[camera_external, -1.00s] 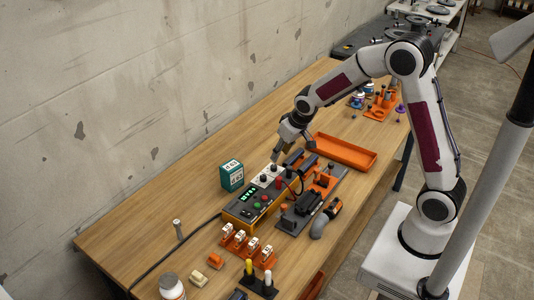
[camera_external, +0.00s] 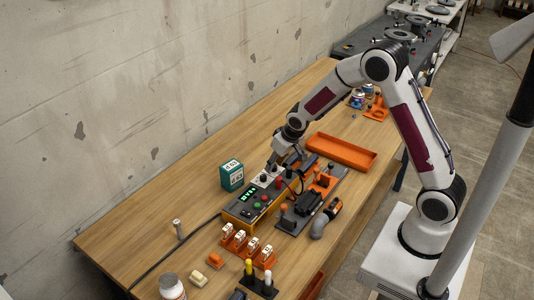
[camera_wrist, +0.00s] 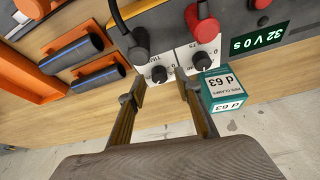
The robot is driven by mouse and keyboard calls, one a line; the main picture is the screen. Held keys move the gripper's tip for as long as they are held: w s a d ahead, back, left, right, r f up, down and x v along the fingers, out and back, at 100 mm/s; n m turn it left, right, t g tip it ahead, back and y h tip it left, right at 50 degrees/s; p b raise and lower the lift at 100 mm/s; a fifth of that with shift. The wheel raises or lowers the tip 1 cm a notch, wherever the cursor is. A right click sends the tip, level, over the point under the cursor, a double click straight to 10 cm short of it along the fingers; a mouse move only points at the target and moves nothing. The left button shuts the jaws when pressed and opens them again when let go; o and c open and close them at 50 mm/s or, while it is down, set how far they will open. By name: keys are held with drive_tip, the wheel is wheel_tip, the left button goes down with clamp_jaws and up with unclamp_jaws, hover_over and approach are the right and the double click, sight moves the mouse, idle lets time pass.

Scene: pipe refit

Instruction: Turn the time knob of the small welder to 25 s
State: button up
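The small welder (camera_external: 236,214) is a yellow box with a dark top, a green display and two black knobs on white dials. In the wrist view its display (camera_wrist: 258,38) reads 32 V 0 s. In the external view my gripper (camera_external: 272,166) is low over the dial end of the welder.
A green pipe-clamp box (camera_external: 231,175) stands close beside the welder, near the right finger in the wrist view. An orange tray (camera_external: 341,151) and a dark fixture (camera_external: 308,202) lie to the right.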

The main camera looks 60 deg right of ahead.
drive_tip(key=shift+w+f, duration=0.1)
drive_tip(key=shift+f, duration=0.1)
clamp_jaws()
drive_tip(key=shift+a+m+h, duration=0.1)
drive_tip(key=shift+m+h, duration=0.6)
drive_tip(key=shift+m, duration=0.9)
unclamp_jaws()
drive_tip(key=shift+r, duration=0.1)
